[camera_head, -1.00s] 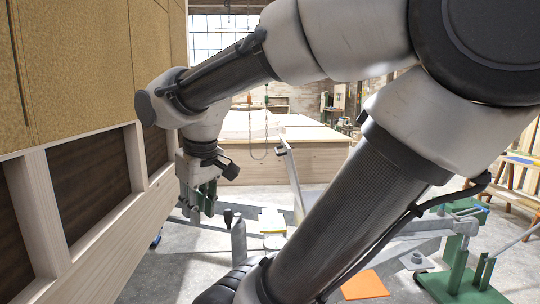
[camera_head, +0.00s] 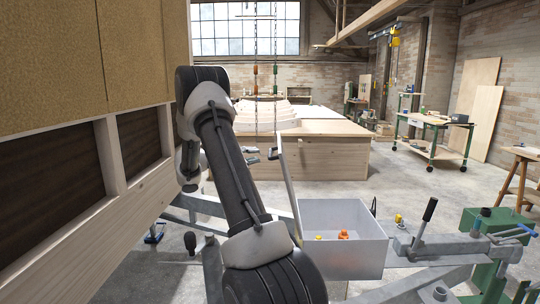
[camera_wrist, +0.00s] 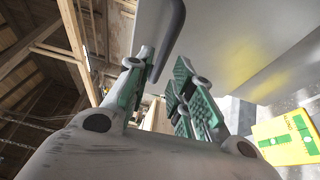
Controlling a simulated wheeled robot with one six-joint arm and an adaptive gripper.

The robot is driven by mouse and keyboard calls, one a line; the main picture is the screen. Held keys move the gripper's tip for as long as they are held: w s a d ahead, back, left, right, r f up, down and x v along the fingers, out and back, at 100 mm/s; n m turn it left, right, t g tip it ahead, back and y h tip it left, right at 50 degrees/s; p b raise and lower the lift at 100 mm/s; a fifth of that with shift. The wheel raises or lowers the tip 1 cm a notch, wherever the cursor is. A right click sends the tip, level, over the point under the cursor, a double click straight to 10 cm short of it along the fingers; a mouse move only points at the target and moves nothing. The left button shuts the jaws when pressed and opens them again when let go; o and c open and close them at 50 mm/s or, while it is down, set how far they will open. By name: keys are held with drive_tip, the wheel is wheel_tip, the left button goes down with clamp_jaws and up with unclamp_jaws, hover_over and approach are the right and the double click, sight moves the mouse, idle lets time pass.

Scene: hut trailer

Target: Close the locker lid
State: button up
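The locker is an open grey box (camera_head: 340,220) right of centre in the head view, with small orange and yellow items inside. Its lid (camera_head: 288,185) stands nearly upright at the box's left side. In the head view my arm hides most of the gripper, left of the lid.
The trailer's timber wall (camera_head: 130,190) is close on the left. A black lever (camera_head: 428,212) and green stand (camera_head: 490,235) are right of the box. A yellow-green packet (camera_wrist: 285,140) shows in the wrist view. A wooden platform (camera_head: 310,155) stands behind; open floor lies right.

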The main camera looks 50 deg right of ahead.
sight(270, 151)
drive_tip(key=x, duration=0.7)
drive_tip(key=shift+w+d+f, duration=0.1)
drive_tip(key=shift+d+f, duration=0.1)
drive_tip(key=shift+d, duration=0.3)
clamp_jaws()
